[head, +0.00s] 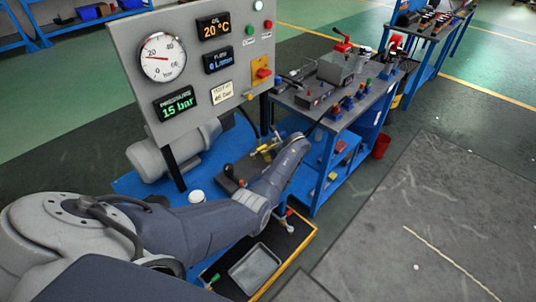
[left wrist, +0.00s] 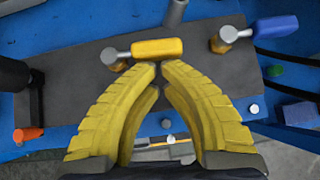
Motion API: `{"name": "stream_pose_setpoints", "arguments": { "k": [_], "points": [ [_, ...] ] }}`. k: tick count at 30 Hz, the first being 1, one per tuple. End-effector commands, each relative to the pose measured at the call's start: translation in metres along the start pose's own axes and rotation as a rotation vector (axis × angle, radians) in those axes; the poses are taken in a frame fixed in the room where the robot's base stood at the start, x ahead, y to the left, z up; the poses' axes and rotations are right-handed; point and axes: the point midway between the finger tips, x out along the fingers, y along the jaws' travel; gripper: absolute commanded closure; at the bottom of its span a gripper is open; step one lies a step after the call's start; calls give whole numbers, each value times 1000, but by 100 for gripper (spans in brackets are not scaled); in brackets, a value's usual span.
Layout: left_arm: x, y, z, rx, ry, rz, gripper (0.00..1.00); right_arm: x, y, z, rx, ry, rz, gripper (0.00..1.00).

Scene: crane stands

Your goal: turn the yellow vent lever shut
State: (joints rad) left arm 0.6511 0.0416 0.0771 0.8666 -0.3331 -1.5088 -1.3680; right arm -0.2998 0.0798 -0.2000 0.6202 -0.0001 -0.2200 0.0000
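The yellow vent lever (left wrist: 157,48) shows in the left wrist view, its handle lying crosswise with a brass fitting (left wrist: 110,58) at its left end. It is mounted on a dark grey plate (left wrist: 70,95). My left gripper (left wrist: 160,68) has its yellow fingertips together, just below the lever's handle in the picture. Nothing shows between the tips; whether they touch the handle I cannot tell. In the head view my left arm reaches across the low blue bench, and small yellow shapes show near its wrist, too small to tell apart. My right gripper is not in view.
A blue lever (left wrist: 274,26) on a second brass fitting sits right of the yellow one. A black knob (head: 229,170) stands on the plate. The gauge panel (head: 190,55) rises behind, its display reading 15 bar. A blue tool table (head: 335,125) stands to the right.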

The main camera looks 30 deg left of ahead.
Motion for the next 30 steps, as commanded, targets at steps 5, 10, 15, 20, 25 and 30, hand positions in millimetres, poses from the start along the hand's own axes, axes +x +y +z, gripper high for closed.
{"name": "stream_pose_setpoints", "arguments": {
  "k": [5, 10, 15, 20, 25, 30],
  "points": [
    [9, -3, 10, -1, -1, 1, 100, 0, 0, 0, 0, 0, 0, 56],
    [9, -2, 12, -2, -3, 1, 100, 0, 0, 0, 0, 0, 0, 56],
    [9, -3, 12, -2, -5, 1, 100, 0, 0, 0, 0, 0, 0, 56],
    [-1, -7, 2, 2, -3, -4, 100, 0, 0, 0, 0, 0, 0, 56],
    [-23, -15, -24, 10, 2, -12, 100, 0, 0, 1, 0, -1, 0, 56],
    [-53, -18, -27, 7, 3, -14, 100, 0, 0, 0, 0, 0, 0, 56]
  ]
}}
